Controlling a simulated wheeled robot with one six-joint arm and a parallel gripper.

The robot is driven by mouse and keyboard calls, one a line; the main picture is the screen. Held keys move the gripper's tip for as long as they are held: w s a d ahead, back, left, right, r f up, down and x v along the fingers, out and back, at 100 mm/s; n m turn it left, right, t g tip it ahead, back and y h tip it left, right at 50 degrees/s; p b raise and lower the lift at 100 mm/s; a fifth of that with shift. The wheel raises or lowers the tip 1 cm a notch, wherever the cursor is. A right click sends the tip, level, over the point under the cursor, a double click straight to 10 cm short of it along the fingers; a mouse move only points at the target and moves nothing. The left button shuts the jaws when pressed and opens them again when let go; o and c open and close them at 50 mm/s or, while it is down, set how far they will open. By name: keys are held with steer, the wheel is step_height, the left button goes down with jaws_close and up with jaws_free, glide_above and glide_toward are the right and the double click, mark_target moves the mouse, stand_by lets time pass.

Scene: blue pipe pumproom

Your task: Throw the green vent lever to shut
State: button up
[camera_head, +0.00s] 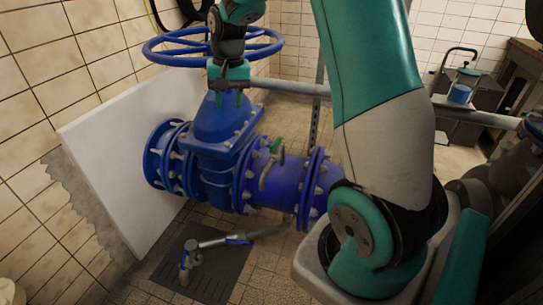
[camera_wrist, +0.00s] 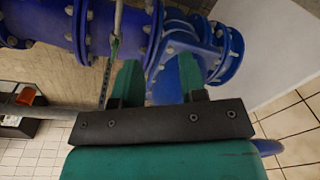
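The green vent lever (camera_head: 276,146) sits on a small metal vent fitting (camera_head: 265,175) on the side of the blue pipe, near a bolted flange. In the wrist view a small green part, likely the lever (camera_wrist: 115,45), shows at upper left beside a thin metal tube. My gripper (camera_head: 228,101) points down in front of the blue valve body (camera_head: 222,125), above and left of the lever. Its two green fingers are apart with nothing between them; the wrist view shows this gap too (camera_wrist: 160,78). The gripper does not touch the lever.
A large blue handwheel (camera_head: 165,50) is close behind my wrist. A horizontal grey rail (camera_head: 290,88) runs behind the lever. A white panel (camera_head: 115,150) stands at left. A dark mat (camera_head: 215,270) with a metal fitting lies on the tiled floor below.

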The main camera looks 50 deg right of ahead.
mark_target(274, 143)
steer(key=w+d+f+m+g, duration=0.1)
steer(key=d+f+m, duration=0.3)
steer(key=d, duration=0.5)
steer(key=w+d+f+m, duration=0.1)
steer(key=d+f+m, duration=0.25)
steer(key=d, duration=0.65)
steer(key=f, duration=1.7)
steer(key=shift+s+a+f+b, duration=0.1)
steer(key=shift+s+a+b, duration=0.05)
steer(key=shift+s+b, duration=0.15)
jaws_close()
